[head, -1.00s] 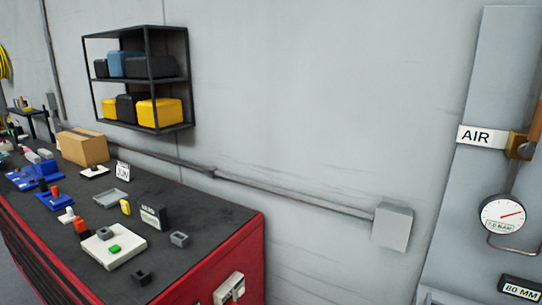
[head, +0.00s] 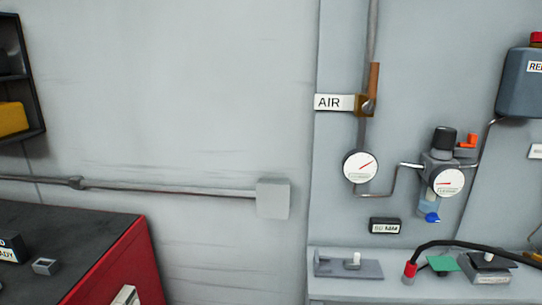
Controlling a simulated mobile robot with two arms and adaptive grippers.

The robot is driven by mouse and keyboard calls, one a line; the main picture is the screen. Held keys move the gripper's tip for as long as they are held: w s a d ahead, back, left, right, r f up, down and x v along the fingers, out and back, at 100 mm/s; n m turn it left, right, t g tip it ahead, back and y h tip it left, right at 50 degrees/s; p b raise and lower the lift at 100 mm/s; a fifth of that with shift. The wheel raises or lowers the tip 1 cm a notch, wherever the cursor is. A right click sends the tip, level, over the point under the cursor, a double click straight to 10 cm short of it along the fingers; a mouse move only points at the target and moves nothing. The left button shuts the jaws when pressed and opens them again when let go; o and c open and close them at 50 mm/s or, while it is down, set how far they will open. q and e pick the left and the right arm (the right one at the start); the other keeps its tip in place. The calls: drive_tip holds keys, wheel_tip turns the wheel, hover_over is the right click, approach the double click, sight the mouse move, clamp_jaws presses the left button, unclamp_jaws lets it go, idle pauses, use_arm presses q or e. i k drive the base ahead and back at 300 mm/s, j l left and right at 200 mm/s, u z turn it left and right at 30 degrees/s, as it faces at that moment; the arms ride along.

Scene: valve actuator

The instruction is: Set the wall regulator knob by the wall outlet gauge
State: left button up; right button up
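The wall regulator (head: 437,166) is mounted on the grey panel at the right of the head view. Its black knob (head: 444,139) is on top. A round white gauge with a red needle (head: 447,182) sits on the regulator's front. A second round white gauge (head: 360,167) hangs on the pipe to its left, below the AIR sign. I cannot tell from labels which one is the outlet gauge, as the dial print is too small to read. Neither of my grippers shows in the head view.
An AIR sign (head: 334,103) stands beside an orange-handled valve (head: 372,85). A blue-grey tank (head: 525,82) is at far right. A grey bench (head: 330,287) below the panel holds a cable and small parts. A red workbench (head: 125,262) is at lower left.

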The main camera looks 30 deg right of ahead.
sight(445, 138)
drive_tip(key=z, duration=1.85)
